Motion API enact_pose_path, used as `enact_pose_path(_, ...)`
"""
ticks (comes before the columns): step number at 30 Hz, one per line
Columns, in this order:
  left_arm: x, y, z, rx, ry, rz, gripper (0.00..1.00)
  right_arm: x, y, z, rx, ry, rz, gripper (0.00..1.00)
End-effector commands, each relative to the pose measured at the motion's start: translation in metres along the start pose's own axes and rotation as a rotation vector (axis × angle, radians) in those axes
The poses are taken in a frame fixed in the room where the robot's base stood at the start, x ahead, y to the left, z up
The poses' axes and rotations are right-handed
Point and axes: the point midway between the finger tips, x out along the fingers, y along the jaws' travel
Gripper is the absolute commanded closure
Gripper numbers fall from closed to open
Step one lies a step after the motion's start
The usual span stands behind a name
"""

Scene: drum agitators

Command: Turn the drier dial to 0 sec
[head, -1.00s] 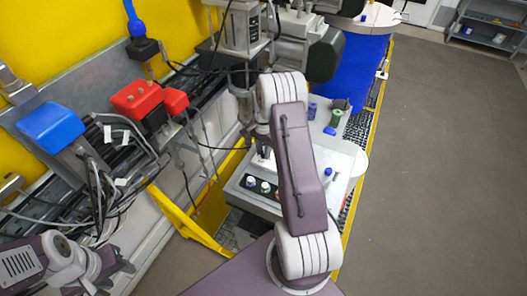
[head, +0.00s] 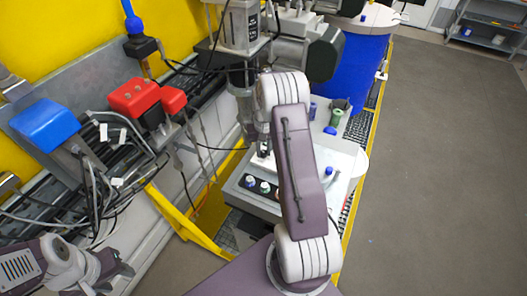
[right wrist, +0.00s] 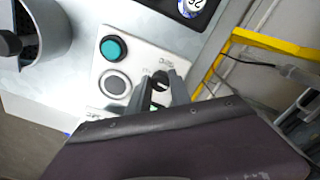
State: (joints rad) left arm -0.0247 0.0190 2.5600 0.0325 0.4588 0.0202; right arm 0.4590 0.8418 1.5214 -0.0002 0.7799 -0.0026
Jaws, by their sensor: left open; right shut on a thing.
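The drier dial (right wrist: 160,77) is a small dark knob on a light control panel with small print beside it. In the right wrist view, the two dark fingers of my right gripper (right wrist: 164,88) are closed around it. The fingers hide part of the knob and its markings, so I cannot read its setting. My left gripper (head: 122,271) is open and empty at the lower left, away from the box.
A yellow frame (head: 188,228) and cables lie left of the box. The floor at right is clear.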

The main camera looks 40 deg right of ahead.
Motion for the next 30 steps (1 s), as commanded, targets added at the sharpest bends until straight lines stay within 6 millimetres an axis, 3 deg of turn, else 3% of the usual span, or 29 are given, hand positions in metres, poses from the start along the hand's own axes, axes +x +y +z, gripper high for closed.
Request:
enact_pose_path(10, 0.0021, 0.0000, 0.0002, 0.000, 0.000, 0.000, 0.55, -0.0017, 0.0004, -0.0023, -0.137, 0.008, 0.001, 1.00)
enact_pose_path(27, 0.0022, 0.0000, 0.0002, 0.000, 0.000, 0.000, 0.55, -0.0022, 0.0003, -0.0029, -0.166, 0.009, 0.001, 1.00)
enact_pose_path(28, 0.0022, 0.0000, 0.0002, 0.000, 0.000, 0.000, 0.55, -0.0022, 0.0003, -0.0029, -0.166, 0.010, 0.001, 0.70)
enact_pose_path(30, 0.0022, 0.0000, 0.0002, 0.000, 0.000, 0.000, 0.55, -0.0021, 0.0003, -0.0027, -0.165, 0.009, 0.001, 0.54)
